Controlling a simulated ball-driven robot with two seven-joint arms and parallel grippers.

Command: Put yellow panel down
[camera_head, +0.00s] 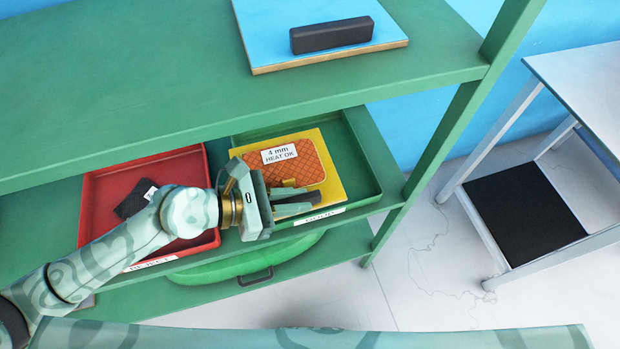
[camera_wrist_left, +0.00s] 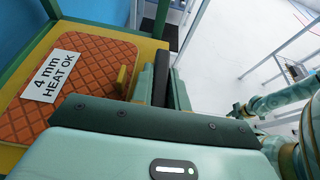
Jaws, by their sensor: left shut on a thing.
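The yellow panel (camera_head: 327,160) carries an orange quilted pad (camera_head: 312,170) with a white label reading "4 mm HEAT OK". It is over the green tray (camera_head: 365,150) on the middle shelf; I cannot tell whether it touches the tray floor. My left gripper (camera_head: 304,203) is at the panel's near right part, shut on its black bar handle. The left wrist view shows the panel (camera_wrist_left: 150,48) and the black handle (camera_wrist_left: 161,76) between the fingers. A patterned arm, likely my right, shows at the right of that view; its gripper (camera_wrist_left: 240,110) is too small to read.
A red tray (camera_head: 205,165) with a dark piece (camera_head: 135,200) stands left of the green tray. A blue panel (camera_head: 265,25) with a black handle lies on the shelf above. A green rounded thing (camera_head: 215,273) lies below. A white table (camera_head: 585,85) stands right, beyond clear floor.

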